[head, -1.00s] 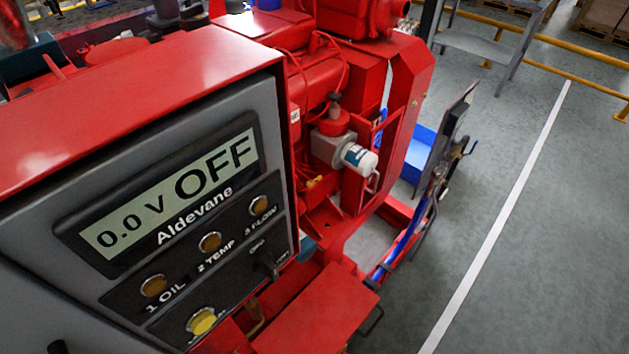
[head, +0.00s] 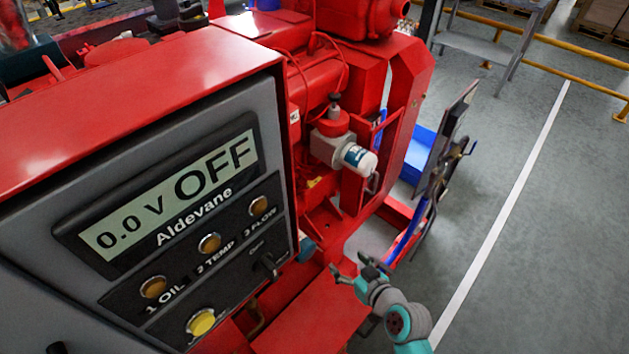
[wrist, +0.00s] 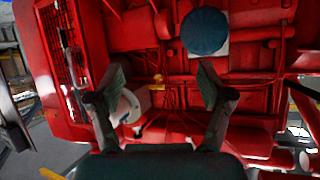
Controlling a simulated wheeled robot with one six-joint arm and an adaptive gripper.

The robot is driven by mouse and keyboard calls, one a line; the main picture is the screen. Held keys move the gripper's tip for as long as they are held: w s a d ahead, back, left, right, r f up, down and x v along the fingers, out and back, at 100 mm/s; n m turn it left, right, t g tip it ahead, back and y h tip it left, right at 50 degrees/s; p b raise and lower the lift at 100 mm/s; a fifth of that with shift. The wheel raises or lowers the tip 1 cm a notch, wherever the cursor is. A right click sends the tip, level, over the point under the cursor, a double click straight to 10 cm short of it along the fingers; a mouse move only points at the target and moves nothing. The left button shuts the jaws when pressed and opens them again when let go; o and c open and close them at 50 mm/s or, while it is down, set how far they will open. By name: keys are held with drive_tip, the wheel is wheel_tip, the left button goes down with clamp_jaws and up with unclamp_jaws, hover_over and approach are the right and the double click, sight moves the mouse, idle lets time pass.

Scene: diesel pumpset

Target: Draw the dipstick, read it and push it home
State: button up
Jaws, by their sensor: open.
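My gripper (head: 350,267) is in the lower right of the head view, in front of the red engine, beside the control panel. Its two fingers are apart with nothing between them; they also show in the wrist view (wrist: 161,76). A small yellow piece (head: 313,183), perhaps the dipstick's handle, is low on the engine below the white canister. A yellow piece also shows in the wrist view (wrist: 157,79), beyond the fingers and between them in the picture. It is too small to make out clearly. My gripper is apart from it.
The control panel (head: 165,200) reads "0.0 V OFF". A white canister (head: 358,158) juts from the engine; in the wrist view it (wrist: 128,107) is partly behind the left finger. A blue round end (wrist: 205,32) is near the right finger. Open floor (head: 545,240) lies right.

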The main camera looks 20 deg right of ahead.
drive_tip(key=w+d+r+n+y, duration=0.2)
drive_tip(key=w+r, duration=0.3)
drive_tip(key=w, duration=0.4)
drive_tip(key=n+g+y, duration=0.1)
drive_tip(key=n+y, duration=0.1)
drive_tip(key=n, duration=0.1)
approach(315, 181)
drive_tip(key=x, duration=1)
drive_tip(key=shift+w+f, duration=0.1)
drive_tip(key=shift+w, duration=0.05)
